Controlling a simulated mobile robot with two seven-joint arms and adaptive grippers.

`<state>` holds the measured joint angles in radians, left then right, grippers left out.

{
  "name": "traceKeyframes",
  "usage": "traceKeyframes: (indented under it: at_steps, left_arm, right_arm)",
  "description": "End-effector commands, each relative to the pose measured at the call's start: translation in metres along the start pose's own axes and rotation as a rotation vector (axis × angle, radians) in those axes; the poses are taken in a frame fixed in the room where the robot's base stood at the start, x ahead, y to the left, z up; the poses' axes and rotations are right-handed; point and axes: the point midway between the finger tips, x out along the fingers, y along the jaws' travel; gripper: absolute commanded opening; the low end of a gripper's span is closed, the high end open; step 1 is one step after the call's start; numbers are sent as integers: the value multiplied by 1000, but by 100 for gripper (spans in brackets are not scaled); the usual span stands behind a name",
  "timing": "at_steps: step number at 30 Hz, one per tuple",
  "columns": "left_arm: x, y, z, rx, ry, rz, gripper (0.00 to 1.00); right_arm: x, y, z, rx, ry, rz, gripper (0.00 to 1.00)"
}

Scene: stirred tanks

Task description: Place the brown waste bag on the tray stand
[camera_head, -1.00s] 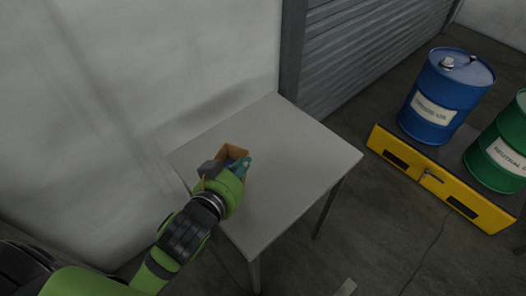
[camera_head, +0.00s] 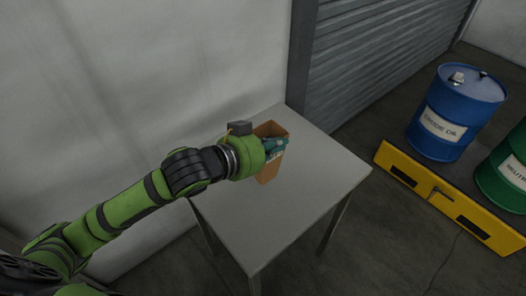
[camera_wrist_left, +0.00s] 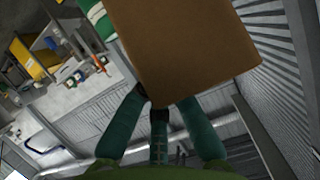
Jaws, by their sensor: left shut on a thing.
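The brown waste bag (camera_head: 268,170) is upright in the head view, with its open top facing up. My left gripper (camera_head: 274,147) comes in from the left and is shut on the bag near its top. In the left wrist view the brown bag (camera_wrist_left: 190,45) fills the upper middle, in front of the teal fingers (camera_wrist_left: 160,125). The grey tray stand (camera_head: 312,190), a flat-topped table, lies under the bag. I cannot tell whether the bag's bottom touches the top. My right gripper is not in view.
The stand's top is otherwise bare, with free room right of and in front of the bag. A pale wall (camera_head: 120,90) and a grey shutter (camera_head: 380,55) stand behind. A blue drum (camera_head: 452,115) and a green drum (camera_head: 508,170) are at the right by a yellow-edged platform (camera_head: 440,195).

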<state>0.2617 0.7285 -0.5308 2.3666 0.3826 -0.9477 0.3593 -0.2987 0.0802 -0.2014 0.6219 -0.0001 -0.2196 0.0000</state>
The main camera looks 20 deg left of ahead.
Motion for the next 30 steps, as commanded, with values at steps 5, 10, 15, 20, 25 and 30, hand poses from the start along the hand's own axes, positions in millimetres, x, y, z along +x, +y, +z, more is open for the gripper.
traceKeyframes:
  at_steps: [5, 10, 15, 20, 25, 30]
  left_arm:
    - [19, -39, 22, 1, -5, -5, 0]
    - [31, -61, 36, 0, -1, -2, 0]
    - [36, -66, 45, -2, 0, -1, 0]
    - [45, -63, 67, -3, -1, 0, 0]
    - [50, -62, 77, 0, 3, -1, 0]
    - [50, -62, 77, 1, 3, -1, 0]
  right_arm:
    - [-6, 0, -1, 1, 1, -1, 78]
    - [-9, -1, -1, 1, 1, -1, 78]
    - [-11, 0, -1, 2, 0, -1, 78]
    - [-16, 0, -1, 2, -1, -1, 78]
    - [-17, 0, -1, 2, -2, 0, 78]
    - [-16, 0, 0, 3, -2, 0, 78]
